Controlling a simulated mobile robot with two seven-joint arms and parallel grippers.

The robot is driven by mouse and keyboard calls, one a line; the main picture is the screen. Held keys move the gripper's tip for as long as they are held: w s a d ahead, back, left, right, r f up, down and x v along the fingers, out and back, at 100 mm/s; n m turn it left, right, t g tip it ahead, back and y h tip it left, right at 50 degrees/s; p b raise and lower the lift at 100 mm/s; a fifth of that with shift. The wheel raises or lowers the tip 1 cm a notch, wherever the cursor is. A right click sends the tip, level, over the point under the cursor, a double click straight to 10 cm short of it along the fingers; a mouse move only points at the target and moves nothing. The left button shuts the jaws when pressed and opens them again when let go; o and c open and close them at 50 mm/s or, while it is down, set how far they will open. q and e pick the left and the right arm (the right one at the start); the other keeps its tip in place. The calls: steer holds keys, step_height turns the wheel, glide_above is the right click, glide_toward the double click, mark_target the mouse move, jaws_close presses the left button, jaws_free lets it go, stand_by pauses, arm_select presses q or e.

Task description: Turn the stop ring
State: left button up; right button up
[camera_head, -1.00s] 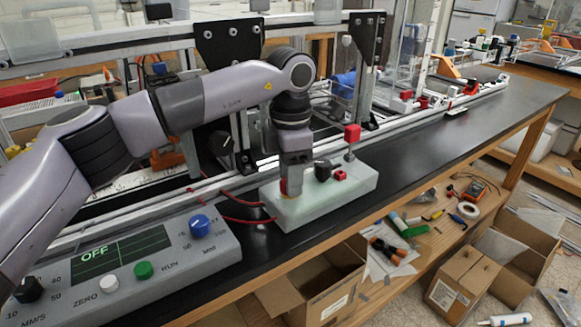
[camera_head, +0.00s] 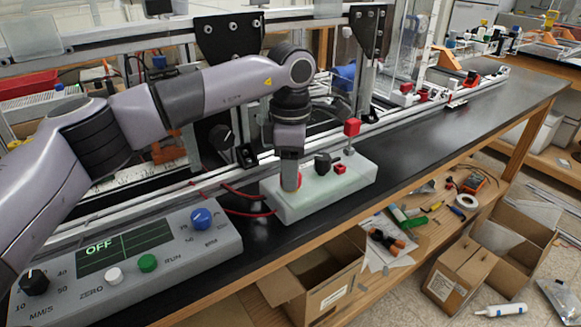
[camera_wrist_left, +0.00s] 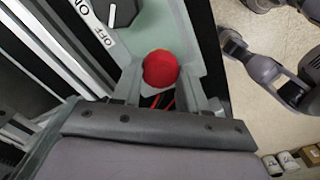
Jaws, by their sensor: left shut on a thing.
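The stop ring, a round red part (camera_wrist_left: 160,68), sits on the pale green-white box (camera_head: 330,195) at its left end. A sliver of its red edge shows in the head view (camera_head: 299,181); my left gripper hides most of it. My left gripper (camera_head: 291,186) points down onto the box, its fingers shut on the stop ring from two sides. In the left wrist view the fingers stand left and right of the red part. My right gripper is not in view.
A black ON/OFF knob (camera_head: 323,164) and a small red block (camera_head: 341,169) stand on the box just right of my gripper. A red-topped post (camera_head: 352,128) rises behind. A grey control panel (camera_head: 195,256) reading OFF is front left.

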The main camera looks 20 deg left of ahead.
arm_select(q)
steer(key=o, duration=1.1)
steer(key=shift+d, duration=0.1)
steer(key=shift+r, duration=3.55)
steer(key=shift+s, duration=0.1)
